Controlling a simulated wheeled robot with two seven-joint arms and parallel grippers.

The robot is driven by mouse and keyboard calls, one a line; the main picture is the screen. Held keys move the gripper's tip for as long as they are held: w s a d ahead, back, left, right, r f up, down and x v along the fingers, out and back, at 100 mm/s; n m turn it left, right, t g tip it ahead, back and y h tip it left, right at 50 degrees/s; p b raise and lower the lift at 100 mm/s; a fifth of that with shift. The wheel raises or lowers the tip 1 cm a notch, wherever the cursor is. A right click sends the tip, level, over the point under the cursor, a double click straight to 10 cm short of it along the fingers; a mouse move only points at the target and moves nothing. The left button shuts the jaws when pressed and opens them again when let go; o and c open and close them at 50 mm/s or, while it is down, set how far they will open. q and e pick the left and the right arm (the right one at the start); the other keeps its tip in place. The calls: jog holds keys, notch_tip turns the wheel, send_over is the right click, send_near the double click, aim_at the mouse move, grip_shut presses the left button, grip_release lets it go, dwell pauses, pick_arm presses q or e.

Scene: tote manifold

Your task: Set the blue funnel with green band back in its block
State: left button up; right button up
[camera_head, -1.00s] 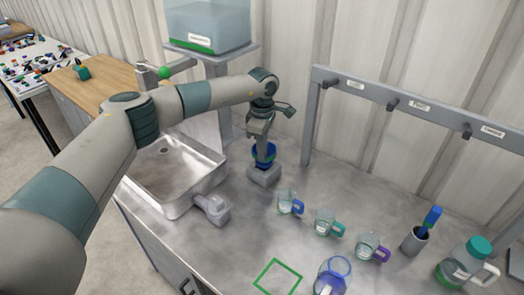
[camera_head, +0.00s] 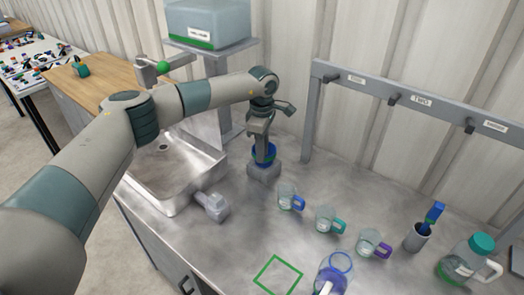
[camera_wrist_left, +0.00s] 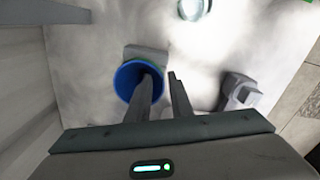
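The blue funnel (camera_head: 271,152) sits upright in the grey block (camera_head: 264,172) beside the sink. My left gripper (camera_head: 263,146) points down at the funnel from above. In the left wrist view, one finger of the left gripper (camera_wrist_left: 161,77) reaches inside the blue funnel (camera_wrist_left: 126,82) and the other is outside its rim. A gap shows between the fingers, so they look open around the funnel's wall. The block (camera_wrist_left: 150,54) shows partly behind the funnel. My right gripper is out of view.
A sink (camera_head: 160,195) lies left of the block, with a grey fixture (camera_head: 213,206) at its corner. Glass mugs (camera_head: 287,197) stand to the right. A raised tank (camera_head: 208,24) is behind. A green square outline (camera_head: 278,275) marks clear counter in front.

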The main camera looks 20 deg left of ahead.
pick_arm(q)
jog(key=shift+r+p, duration=0.75)
jog(key=shift+p, duration=0.05)
notch_tip(320, 180, up, 12)
jog(key=b, duration=0.4)
jog(key=shift+f, duration=0.15)
dwell(0.5)
